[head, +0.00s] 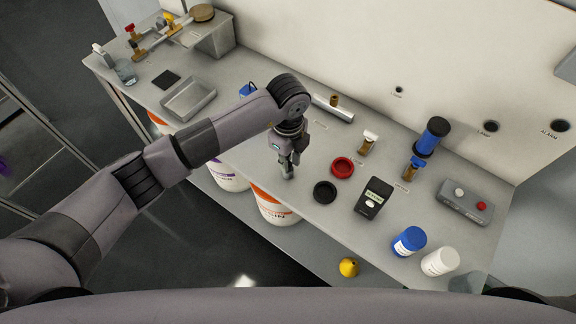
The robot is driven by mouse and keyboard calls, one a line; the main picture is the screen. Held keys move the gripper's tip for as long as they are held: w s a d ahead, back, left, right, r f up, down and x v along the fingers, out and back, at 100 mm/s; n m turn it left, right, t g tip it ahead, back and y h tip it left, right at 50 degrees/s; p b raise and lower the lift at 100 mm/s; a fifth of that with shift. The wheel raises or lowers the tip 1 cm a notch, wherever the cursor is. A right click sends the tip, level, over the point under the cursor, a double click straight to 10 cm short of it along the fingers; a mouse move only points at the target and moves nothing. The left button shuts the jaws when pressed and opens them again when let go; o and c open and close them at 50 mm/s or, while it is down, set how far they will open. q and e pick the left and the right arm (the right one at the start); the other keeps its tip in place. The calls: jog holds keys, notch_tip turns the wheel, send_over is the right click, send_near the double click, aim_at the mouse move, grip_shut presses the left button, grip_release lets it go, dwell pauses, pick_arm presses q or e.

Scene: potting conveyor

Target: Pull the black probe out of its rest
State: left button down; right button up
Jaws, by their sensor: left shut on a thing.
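My left gripper (287,169) points down over the bench top near its front edge, left of the black ring. It is shut on a slim thing, which I take to be the black probe; the fingers hide nearly all of it. The probe's rest does not show clearly, so I cannot tell whether the probe is still in it. A black handheld meter (374,198) with a small lit display lies on the bench to the right of the gripper. My right gripper is not in view.
A red ring (342,167) and a black ring (325,192) lie near the gripper. A metal tray (188,98) lies left. Buckets (274,206) stand below.

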pick_arm(q)
jog(key=shift+r, duration=0.1)
jog(key=shift+r+p, duration=1.45)
jog(key=shift+r, duration=0.5)
jog(key=shift+r, duration=0.15)
jog(key=shift+r+p, duration=1.2)
jog(key=shift+r, duration=0.1)
jog(key=shift+r, duration=0.2)
notch_tip(320, 180, up, 7)
jog(key=p, duration=0.5)
jog(key=shift+f, duration=0.2)
